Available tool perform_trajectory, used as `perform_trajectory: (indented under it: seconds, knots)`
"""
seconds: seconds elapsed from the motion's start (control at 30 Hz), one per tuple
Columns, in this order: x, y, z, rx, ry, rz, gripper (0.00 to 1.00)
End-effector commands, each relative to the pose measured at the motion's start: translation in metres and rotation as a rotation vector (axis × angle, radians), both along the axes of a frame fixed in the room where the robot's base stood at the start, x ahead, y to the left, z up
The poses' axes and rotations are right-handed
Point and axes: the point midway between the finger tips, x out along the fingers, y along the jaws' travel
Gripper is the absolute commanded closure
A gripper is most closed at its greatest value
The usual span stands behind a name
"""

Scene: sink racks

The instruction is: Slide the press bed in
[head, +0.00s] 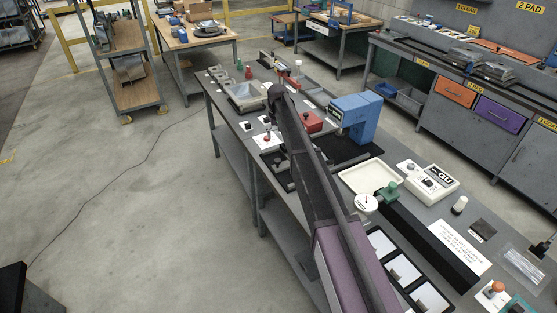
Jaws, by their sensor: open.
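A blue press (360,118) stands on the long grey bench, right of my arm. A dark flat bed-like part (350,152) lies at its foot; my arm hides its left side, so I cannot tell how far in or out it sits. A red block (312,122) sits left of the press, close behind my arm. My arm reaches across the bench from the front. My gripper (275,91) is at its far end, small and dark, left of the press and apart from the bed. Its fingers are hard to make out. I see nothing held.
A cream tray (346,187), a round dial gauge (366,204) and a white scale-like device (427,181) stand on the near bench. A grey tray (232,101) and small switch boxes lie left of my arm. Open floor lies left of the bench.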

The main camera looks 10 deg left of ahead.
Motion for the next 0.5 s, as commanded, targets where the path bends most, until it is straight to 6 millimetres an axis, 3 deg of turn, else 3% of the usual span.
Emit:
perform_trajectory:
  seconds: [0.5]
  knots:
    - [0.000, 0.001, -0.031, 0.000, 0.000, 0.000, 0.19]
